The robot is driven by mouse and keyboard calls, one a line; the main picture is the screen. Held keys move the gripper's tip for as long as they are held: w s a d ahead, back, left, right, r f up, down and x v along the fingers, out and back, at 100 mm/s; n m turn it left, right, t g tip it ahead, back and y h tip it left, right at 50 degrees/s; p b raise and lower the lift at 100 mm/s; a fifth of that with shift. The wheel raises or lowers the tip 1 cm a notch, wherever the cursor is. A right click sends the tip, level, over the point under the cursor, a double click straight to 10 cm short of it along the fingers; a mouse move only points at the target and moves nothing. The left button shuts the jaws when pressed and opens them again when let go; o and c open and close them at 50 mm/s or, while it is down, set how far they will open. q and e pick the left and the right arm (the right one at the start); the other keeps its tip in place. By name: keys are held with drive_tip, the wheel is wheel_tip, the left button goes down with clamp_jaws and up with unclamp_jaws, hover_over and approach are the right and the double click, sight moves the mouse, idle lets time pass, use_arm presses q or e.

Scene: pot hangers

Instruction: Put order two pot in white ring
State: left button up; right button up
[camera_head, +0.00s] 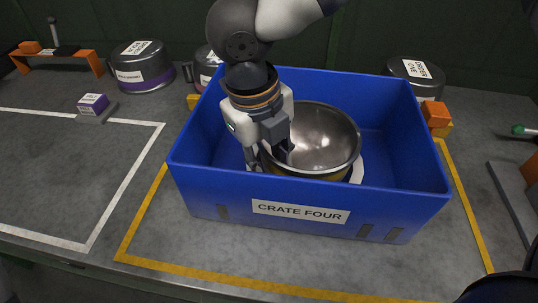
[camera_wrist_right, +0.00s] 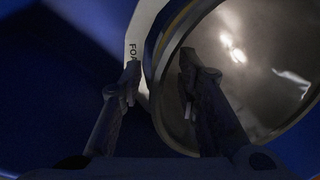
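A steel pot (camera_head: 322,140) with a yellow band sits tilted or level, I cannot tell which, inside the blue crate (camera_head: 300,190) labelled CRATE FOUR. No order label shows on this pot. My right gripper (camera_head: 284,157) points down at the pot's left rim. In the wrist view, its fingers (camera_wrist_right: 158,88) are apart, one outside the pot (camera_wrist_right: 240,60) and one over its inside, with a gap to the rim. My left gripper is out of view.
Lidded pots stand behind the crate: one at the left (camera_head: 142,68) and one at the right (camera_head: 417,75). A small purple-labelled block (camera_head: 94,105) and an orange stand (camera_head: 60,52) are at the left. The white-outlined table area at left is mostly clear.

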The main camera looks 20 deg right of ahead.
wheel_tip(320, 180, up, 12)
drive_tip(key=a, duration=0.1)
drive_tip(key=shift+s+a, duration=0.25)
drive_tip(key=shift+a, duration=0.15)
idle(0.3)
